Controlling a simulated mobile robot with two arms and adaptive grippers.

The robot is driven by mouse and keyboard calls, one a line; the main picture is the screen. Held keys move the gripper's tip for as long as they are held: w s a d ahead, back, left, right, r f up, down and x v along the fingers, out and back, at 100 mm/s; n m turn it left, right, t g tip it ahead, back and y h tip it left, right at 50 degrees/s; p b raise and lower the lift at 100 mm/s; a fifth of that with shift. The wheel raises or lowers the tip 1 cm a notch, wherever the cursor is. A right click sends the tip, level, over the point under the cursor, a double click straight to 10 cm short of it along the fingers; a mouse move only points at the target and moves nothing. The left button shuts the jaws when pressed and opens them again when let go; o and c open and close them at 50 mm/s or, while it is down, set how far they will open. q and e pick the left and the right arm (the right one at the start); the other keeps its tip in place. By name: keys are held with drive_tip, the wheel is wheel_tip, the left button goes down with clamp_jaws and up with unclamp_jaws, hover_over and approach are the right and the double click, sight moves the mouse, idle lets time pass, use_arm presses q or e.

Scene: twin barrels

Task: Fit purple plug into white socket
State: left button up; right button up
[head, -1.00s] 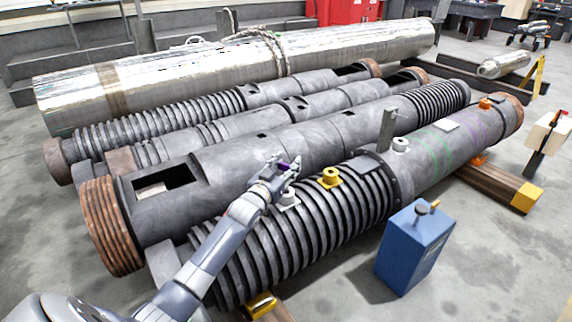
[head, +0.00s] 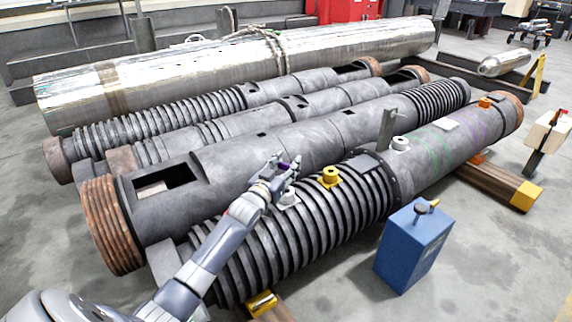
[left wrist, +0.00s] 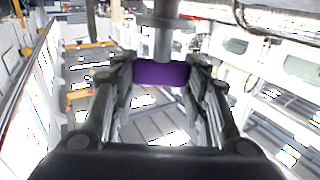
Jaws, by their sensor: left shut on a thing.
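My left gripper (head: 284,170) is shut on the purple plug (left wrist: 162,72), held between the fingertips in the left wrist view. In the head view only a small purple patch of it shows between the fingers. A white socket (head: 289,198) sits on the ribbed part of the front barrel, just below the gripper in the picture. The gap between plug and socket cannot be judged. Another white fitting (head: 400,145) stands farther right on the same barrel. My right gripper is not in view.
A yellow socket (head: 329,177) sits right of the white socket. An upright grey bracket (head: 386,128) rises beyond it. An orange fitting (head: 485,103) is near the barrel's far end. A blue box (head: 412,250) stands on the floor at the right front. The second barrel (head: 240,155) lies behind.

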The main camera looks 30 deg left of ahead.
use_arm(q)
drive_tip(key=shift+p, duration=0.35)
drive_tip(key=shift+f+b, duration=1.05)
drive_tip(key=shift+f, duration=0.85)
drive_tip(key=o, duration=1.2)
drive_tip(key=shift+s, duration=0.1)
drive_tip(key=s, duration=0.4)
drive_tip(key=s+d, duration=0.1)
drive_tip(key=s, duration=0.6)
drive_tip(key=shift+s+d, duration=0.25)
drive_tip(key=shift+s, duration=0.15)
